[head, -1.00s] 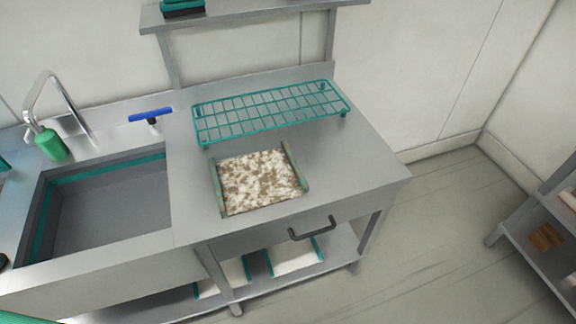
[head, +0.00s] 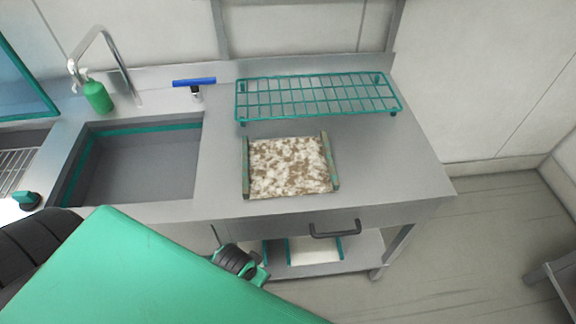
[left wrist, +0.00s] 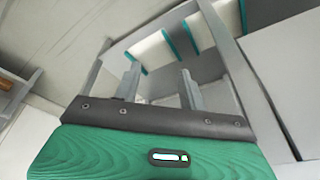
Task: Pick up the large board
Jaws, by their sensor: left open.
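A board mottled brown and white (head: 290,167), with green strips along its left and right sides, lies flat on the grey counter (head: 390,165). White boards with teal edges lie on the shelf under the counter; one is visible in the head view (head: 314,251), and they also show in the left wrist view (left wrist: 152,52). I cannot tell by size which is the large board. My left gripper (left wrist: 160,68) is open and empty, its fingers apart from the boards. Its fingers are not clear in the head view. My right gripper is not in view.
A teal wire rack (head: 318,97) stands behind the mottled board. A sink (head: 140,165) with a tap (head: 120,65), a green bottle (head: 98,97) and a blue-headed tool (head: 194,83) are to the left. A drawer handle (head: 335,230) sticks out in front. Counter right of the board is clear.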

